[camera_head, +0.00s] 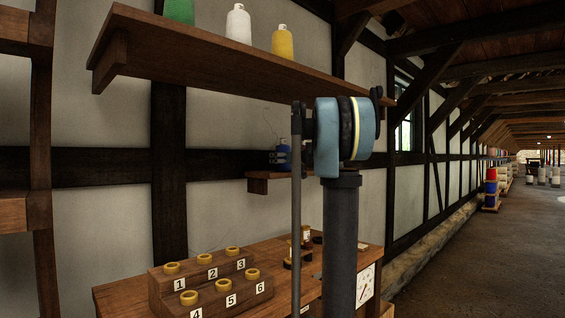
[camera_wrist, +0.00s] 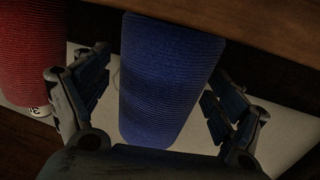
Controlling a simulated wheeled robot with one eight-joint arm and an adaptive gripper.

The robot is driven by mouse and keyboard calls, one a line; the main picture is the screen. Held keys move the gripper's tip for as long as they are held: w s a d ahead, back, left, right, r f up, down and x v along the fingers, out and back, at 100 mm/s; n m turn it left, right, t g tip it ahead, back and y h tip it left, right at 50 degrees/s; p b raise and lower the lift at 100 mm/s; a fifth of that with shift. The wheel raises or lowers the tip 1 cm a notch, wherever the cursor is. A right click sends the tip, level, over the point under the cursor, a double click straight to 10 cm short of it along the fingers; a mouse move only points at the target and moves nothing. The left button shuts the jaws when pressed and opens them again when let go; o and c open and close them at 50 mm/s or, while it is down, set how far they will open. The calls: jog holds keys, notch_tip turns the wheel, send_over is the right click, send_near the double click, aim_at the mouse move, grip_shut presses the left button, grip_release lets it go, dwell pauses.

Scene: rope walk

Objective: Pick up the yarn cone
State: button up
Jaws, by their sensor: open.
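A blue yarn cone (camera_wrist: 168,85) fills the middle of the wrist view, standing between the two spread fingers of my gripper (camera_wrist: 158,68). The fingers are open, with visible gaps to the cone on both sides. In the head view a small dark blue object (camera_head: 284,148) sits at a small wall shelf; I cannot tell for sure whether it is the same cone. My gripper is not clearly visible in the head view, where my arm blocks part of the scene.
A red yarn cone (camera_wrist: 33,50) stands close beside my left finger. A dark wooden edge (camera_wrist: 250,25) crosses the top of the wrist view. In the head view, a long upper shelf (camera_head: 200,52) holds green, white and yellow cones. A numbered rack (camera_head: 210,282) stands on the bench below.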

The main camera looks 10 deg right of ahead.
jog(key=c, duration=1.3)
jog(key=shift+o, duration=0.2)
notch_tip(320, 180, up, 10)
